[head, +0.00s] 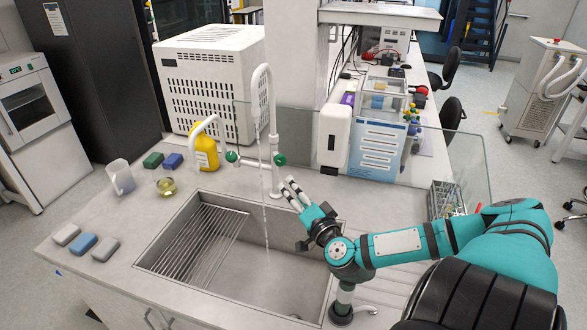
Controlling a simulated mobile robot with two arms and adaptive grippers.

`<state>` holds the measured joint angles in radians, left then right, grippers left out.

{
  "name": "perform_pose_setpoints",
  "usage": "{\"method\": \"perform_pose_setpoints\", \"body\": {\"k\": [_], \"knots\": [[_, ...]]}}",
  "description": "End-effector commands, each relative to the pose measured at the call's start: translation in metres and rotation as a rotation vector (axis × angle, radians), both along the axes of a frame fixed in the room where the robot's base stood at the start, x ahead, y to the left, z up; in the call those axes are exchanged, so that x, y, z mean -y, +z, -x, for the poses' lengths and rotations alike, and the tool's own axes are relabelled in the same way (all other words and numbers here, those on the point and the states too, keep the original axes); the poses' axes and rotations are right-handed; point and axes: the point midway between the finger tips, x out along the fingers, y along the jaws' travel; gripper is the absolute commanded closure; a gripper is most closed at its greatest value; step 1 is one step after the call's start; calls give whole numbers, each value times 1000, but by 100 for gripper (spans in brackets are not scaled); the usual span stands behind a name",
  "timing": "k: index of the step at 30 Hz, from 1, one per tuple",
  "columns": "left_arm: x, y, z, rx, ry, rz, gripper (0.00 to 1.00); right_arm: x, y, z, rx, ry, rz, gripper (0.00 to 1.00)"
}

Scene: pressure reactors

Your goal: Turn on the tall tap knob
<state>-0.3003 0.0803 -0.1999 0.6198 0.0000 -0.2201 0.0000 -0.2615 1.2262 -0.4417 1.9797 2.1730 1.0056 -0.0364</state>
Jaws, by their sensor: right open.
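The tall white tap (272,105) rises behind the sink and its spout curves over the basin. A green knob (280,159) sits at the right of its column, and another green knob (232,156) sits at the left end of the crossbar. I cannot tell from their look how far each is turned. A thin pale stream (265,215) runs down from the spout into the sink. My right gripper (291,187) is open and empty, its pale fingers just below and in front of the right knob, apparently apart from it. My left gripper is out of view.
The steel sink (285,282) has a wire rack (195,245) on its left. A white dispenser (333,135) and a clear screen stand right of the tap. Sponges and a beaker are left.

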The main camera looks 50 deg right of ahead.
Motion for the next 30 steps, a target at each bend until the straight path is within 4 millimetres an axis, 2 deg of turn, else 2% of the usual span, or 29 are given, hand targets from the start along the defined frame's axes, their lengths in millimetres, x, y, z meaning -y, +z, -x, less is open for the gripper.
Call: {"method": "perform_pose_setpoints", "body": {"k": [7,27,30], "knots": [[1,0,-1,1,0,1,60,-10,-1,-1,1,31,-3,35],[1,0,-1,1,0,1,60,-11,-1,-1,0,35,-2,35],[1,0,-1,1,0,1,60,-22,-3,-2,0,70,-6,35]]}}
